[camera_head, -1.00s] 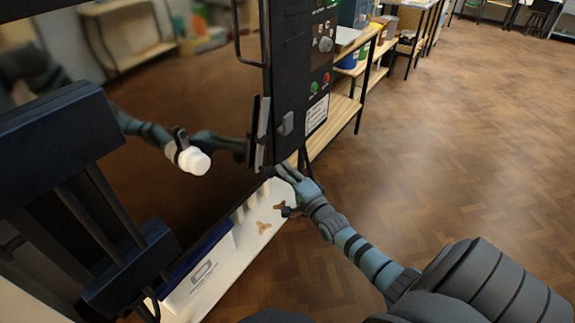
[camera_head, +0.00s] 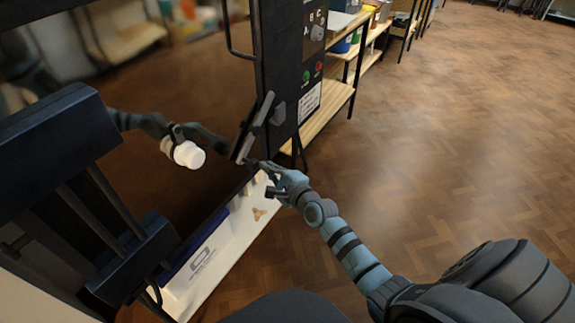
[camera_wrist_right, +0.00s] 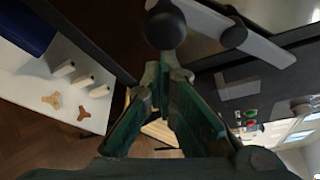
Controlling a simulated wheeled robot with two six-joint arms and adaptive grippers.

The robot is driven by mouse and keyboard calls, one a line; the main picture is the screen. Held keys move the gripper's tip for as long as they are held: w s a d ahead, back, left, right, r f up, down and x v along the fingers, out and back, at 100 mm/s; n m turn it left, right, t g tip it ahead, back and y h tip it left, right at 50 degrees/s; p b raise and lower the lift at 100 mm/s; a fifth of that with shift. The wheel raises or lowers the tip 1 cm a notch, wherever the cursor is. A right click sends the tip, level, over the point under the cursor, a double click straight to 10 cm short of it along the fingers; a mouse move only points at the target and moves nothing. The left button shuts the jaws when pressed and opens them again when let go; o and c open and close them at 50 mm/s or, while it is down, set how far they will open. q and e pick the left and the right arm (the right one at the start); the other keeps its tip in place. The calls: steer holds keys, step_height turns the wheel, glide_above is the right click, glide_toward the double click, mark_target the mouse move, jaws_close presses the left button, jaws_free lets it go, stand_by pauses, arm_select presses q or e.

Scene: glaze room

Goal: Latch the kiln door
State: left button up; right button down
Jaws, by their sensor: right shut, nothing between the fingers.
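The kiln door (camera_head: 90,190) is a dark, glossy panel filling the left of the head view, with a blurred arm mirrored in it. The latch lever (camera_head: 255,127) is a grey bar beside the door's right edge and leans, lower end to the left. In the right wrist view the lever (camera_wrist_right: 240,36) shows near the top, with a black ball knob (camera_wrist_right: 166,27) at its end. My right gripper (camera_head: 258,164) is shut and empty at the lever's lower end. Its fingertips (camera_wrist_right: 163,72) are close to the knob; I cannot tell whether they touch. My left gripper is out of view.
A control panel (camera_head: 312,45) with green and red buttons is beside the lever. A white shelf (camera_head: 225,245) with small pieces lies below the door. A wooden rack (camera_head: 325,118) stands behind, with open parquet floor (camera_head: 450,150) to the right.

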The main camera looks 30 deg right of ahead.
steer(key=r+m+p, duration=0.1)
steer(key=p, duration=0.2)
steer(key=a+r+m+g+y+p, duration=0.1)
steer(key=p, duration=0.2)
steer(key=s+a+r+m+g+p, duration=0.1)
steer(key=p, duration=0.1)
steer(key=shift+s+a+r+m+y+p, duration=0.1)
steer(key=shift+a+r+m+y+p, duration=0.2)
steer(key=shift+m+p, duration=0.1)
steer(key=shift+s+a+r+m+g+y+p, duration=0.15)
steer(key=shift+a+r+m+g+y+p, duration=0.25)
steer(key=shift+m+p, duration=0.6)
steer(key=shift+d, duration=0.1)
glide_toward(253, 163)
step_height(253, 163, down, 3)
steer(key=s+d, duration=0.2)
steer(key=shift+s+d+r, duration=0.15)
steer(key=shift+n, duration=0.3)
